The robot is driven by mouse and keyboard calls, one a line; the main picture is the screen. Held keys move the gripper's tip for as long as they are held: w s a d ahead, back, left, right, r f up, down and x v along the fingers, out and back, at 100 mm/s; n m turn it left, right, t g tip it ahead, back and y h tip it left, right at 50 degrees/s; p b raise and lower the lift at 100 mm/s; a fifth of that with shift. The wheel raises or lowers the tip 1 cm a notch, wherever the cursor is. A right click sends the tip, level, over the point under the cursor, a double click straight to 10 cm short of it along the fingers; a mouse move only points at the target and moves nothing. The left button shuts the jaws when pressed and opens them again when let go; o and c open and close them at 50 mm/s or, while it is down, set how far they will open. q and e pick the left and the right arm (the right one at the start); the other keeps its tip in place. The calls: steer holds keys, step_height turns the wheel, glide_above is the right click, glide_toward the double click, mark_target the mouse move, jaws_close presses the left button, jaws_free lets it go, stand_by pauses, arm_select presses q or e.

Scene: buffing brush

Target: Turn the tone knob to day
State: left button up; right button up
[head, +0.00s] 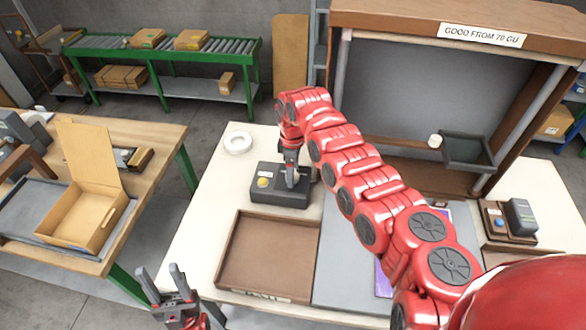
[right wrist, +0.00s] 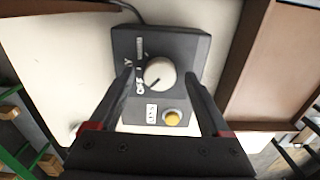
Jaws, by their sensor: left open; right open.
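The tone knob (right wrist: 159,74) is a round cream dial on a dark grey control box (right wrist: 190,45), seen in the right wrist view. A dark line on it points to the lower left, towards small white lettering that I cannot read surely. A yellow button (right wrist: 172,117) sits on the same box. My right gripper (right wrist: 159,76) is open, its fingers on either side of the knob; I cannot tell whether they touch it. In the head view the box (head: 282,198) stands on the cream table, and my right gripper hides the knob. My left gripper (head: 163,273) is open and empty at the lower left.
A brown tray (head: 268,215) lies just in front of the box. A white ring (head: 238,142) lies behind it. A smaller box with a blue button (head: 497,222) stands at the right. A wooden bench with an open carton (head: 80,215) is at the left.

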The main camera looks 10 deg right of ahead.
steer(key=shift+f, duration=0.4)
jaws_close()
